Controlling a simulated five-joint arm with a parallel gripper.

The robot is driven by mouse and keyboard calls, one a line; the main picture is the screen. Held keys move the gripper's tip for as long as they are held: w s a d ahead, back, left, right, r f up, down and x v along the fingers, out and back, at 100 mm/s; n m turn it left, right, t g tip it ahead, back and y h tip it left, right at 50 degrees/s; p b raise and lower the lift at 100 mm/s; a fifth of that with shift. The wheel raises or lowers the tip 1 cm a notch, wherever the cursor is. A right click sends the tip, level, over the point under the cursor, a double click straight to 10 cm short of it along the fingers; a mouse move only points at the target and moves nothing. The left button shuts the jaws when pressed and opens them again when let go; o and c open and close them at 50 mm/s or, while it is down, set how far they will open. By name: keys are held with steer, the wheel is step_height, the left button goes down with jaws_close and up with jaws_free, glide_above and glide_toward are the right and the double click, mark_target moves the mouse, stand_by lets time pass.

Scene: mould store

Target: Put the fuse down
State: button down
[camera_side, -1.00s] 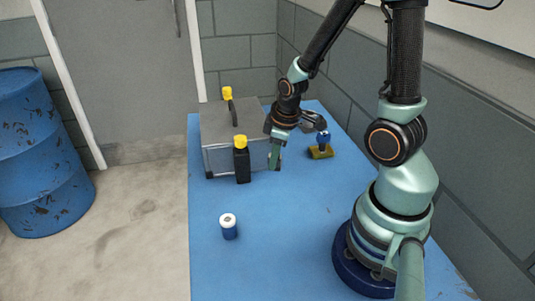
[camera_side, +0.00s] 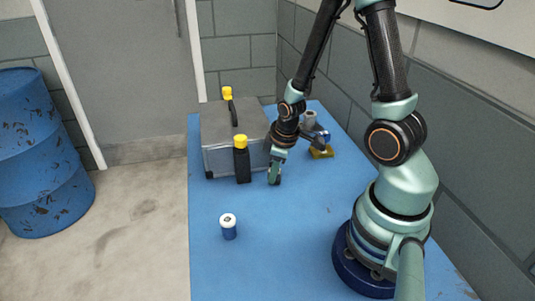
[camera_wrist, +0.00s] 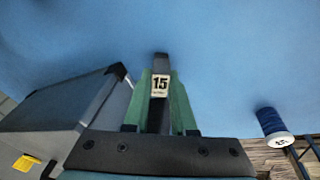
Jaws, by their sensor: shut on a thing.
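The fuse (camera_wrist: 160,87) is a dark, narrow piece with a white label reading 15. In the wrist view it sits between the two green fingers of my gripper (camera_wrist: 161,100), and its dark end sticks out a little past the fingertips. In the side view my gripper (camera_side: 274,180) is shut and points down, low over the blue table (camera_side: 270,230), just right of the grey case. The fuse can hardly be made out there. I cannot tell whether its end touches the table.
The grey case (camera_side: 215,159) stands close left of my gripper, with a black yellow-capped bottle (camera_side: 242,165) before it. A blue, white-topped cylinder (camera_side: 229,232) stands nearer the camera. The table's front middle is clear.

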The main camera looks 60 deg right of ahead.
steer(key=c, duration=0.7)
jaws_free()
steer(key=shift+c, duration=0.2)
steer(key=shift+v, duration=3.6)
steer(key=w+a+r+m+t, duration=0.2)
steer(key=a+r, duration=0.3)
steer(key=r, duration=0.5)
steer(key=o, duration=0.3)
steer(key=s+a+r+m+t, duration=0.1)
steer(key=a+r, duration=0.2)
steer(key=r, duration=0.3)
steer(key=shift+s+a+m+y, duration=0.3)
steer(key=shift+s+a+y, duration=0.05)
steer(key=shift+a+y, duration=0.05)
steer(key=shift+o, duration=0.6)
steer(key=shift+s+r, duration=0.1)
steer(key=shift+r, duration=0.1)
